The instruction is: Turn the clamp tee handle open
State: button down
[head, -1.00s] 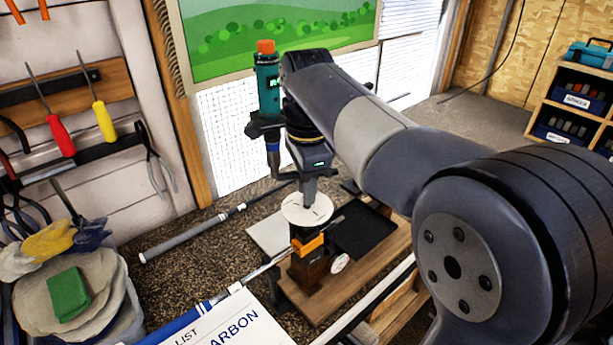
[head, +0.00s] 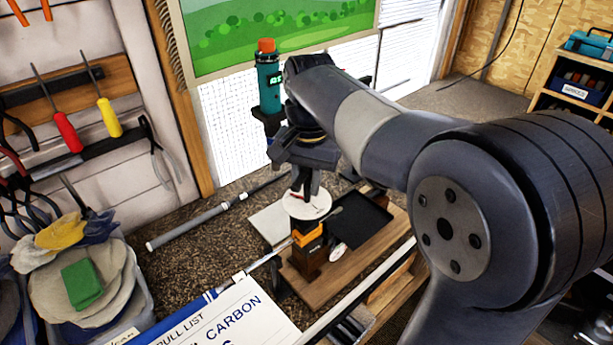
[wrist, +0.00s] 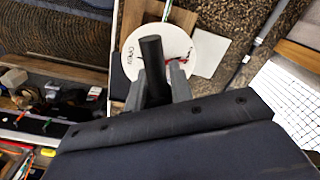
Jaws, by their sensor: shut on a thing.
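The clamp (head: 308,255) is a dark block with an orange band (head: 307,236), standing on a wooden board. A round white dial (head: 300,210) sits on top of it. In the wrist view the dial (wrist: 188,40) carries the word OPEN and a red mark. The black tee handle (wrist: 152,62) stands over the dial. My gripper (wrist: 158,88) is shut on the tee handle, with one finger on each side of it. In the head view my gripper (head: 305,192) points down at the dial, and its fingers mostly hide the handle.
A club shaft (head: 264,262) runs into the clamp from the left. A black tray (head: 362,222) lies on the wooden board (head: 322,300) to the right. A grey grip (head: 190,229) lies behind left. A paper list (head: 235,325) is in front.

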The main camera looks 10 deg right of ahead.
jog(key=n, duration=1.9)
jog(key=shift+d, duration=0.1)
jog(key=n, duration=0.4)
jog(key=shift+w+n, duration=0.1)
jog(key=shift+n, duration=0.2)
jog(key=n, duration=0.3)
jog(key=shift+n, duration=2.2)
jog(key=c, duration=1.3)
grip_release()
